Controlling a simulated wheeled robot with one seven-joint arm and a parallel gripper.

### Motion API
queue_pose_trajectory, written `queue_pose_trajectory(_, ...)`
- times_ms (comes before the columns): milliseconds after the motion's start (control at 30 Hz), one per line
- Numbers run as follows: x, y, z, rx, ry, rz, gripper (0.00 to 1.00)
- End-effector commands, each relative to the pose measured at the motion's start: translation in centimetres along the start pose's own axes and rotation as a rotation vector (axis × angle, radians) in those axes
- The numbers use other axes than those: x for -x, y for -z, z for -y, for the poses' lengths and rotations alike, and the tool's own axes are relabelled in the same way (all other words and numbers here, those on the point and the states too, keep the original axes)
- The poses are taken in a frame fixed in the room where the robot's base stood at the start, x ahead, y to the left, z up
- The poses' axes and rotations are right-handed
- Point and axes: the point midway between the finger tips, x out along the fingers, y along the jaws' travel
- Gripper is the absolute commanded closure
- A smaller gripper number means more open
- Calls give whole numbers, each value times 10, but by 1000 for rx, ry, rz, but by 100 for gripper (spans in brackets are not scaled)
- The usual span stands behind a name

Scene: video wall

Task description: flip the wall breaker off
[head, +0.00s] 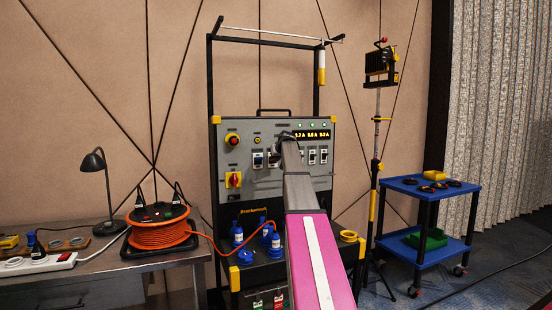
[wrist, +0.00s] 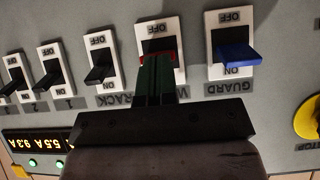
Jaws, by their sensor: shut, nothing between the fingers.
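The wall breaker (wrist: 145,30) is a white plate, upside down in the wrist view, with OFF along its picture-top edge. Its label is mostly hidden; only a W shows. My gripper (wrist: 157,60) is shut, its fingertips over the middle of this breaker at a red piece that seems to be its lever. Contact and the lever's position cannot be told. The guard breaker (wrist: 236,54), with a blue lever, is just right of it. In the head view, my gripper (head: 286,136) is in front of the grey panel (head: 245,195) and hides part of the breaker row.
Several black-levered breakers (wrist: 101,70) stand close to the left in the wrist view. A yellow round stop button (wrist: 308,118) is at the right edge.

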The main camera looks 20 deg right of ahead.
Motion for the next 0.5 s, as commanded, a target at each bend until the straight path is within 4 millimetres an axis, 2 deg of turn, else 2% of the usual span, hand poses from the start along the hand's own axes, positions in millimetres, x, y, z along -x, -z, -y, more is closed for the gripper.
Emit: queue_pose_trajectory(500,-3,-7,0,-1,0,-114,100)
